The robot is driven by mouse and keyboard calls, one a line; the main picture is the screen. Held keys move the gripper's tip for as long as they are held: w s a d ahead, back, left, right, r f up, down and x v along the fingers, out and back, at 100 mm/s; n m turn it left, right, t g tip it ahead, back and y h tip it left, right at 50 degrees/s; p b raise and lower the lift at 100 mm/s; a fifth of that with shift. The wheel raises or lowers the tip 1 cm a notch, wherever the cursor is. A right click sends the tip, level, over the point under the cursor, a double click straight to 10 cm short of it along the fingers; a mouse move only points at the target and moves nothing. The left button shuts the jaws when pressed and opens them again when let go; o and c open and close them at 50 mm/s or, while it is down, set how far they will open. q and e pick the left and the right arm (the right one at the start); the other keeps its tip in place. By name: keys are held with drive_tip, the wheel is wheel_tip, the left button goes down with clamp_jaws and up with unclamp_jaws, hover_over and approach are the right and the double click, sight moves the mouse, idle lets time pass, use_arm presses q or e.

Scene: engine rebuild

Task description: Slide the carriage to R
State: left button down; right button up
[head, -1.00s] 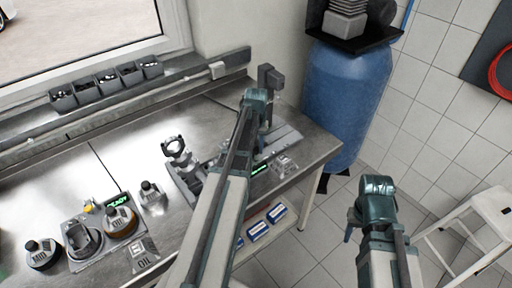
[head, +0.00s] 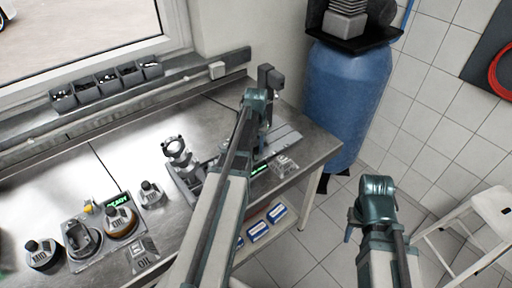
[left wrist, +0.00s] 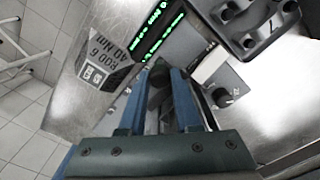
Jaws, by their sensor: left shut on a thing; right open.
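The machine with the carriage stands at the right end of the bench, with a grey upright (head: 268,78) and a flat grey bed (head: 282,142). My left gripper (head: 268,122) reaches down over it, and my own arm hides much of the carriage. In the left wrist view the blue fingers of this gripper (left wrist: 164,84) are closed around a small dark knob-like part (left wrist: 158,78), probably the carriage handle. A green-lit display (left wrist: 158,32) lies just beyond the fingertips. No R mark is readable. My right gripper (head: 350,232) is open and empty, off the bench at the right.
A grey fixture with a ring-shaped clamp (head: 174,147) stands left of my left arm. A printed plate (head: 285,165) lies near the bench's front edge. A blue tank (head: 345,100) stands behind the bench end, and a white step stool (head: 490,208) at the right.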

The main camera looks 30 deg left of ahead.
use_arm(q)
drive_tip(key=shift+w, duration=0.1)
drive_tip(key=w+d, duration=0.1)
drive_tip(key=w, duration=0.1)
drive_tip(key=w+d, duration=0.1)
drive_tip(key=w, duration=0.2)
drive_tip(key=w+d, duration=0.1)
drive_tip(key=w, duration=0.2)
drive_tip(key=shift+d, duration=0.15)
drive_tip(key=shift+s, duration=0.1)
drive_tip(key=c, duration=0.6)
unclamp_jaws()
drive_tip(key=shift+r, duration=0.1)
wheel_tip(320, 180, up, 14)
drive_tip(key=p, duration=1.3)
drive_tip(key=shift+f+p, duration=0.2)
drive_tip(key=shift+p, duration=0.2)
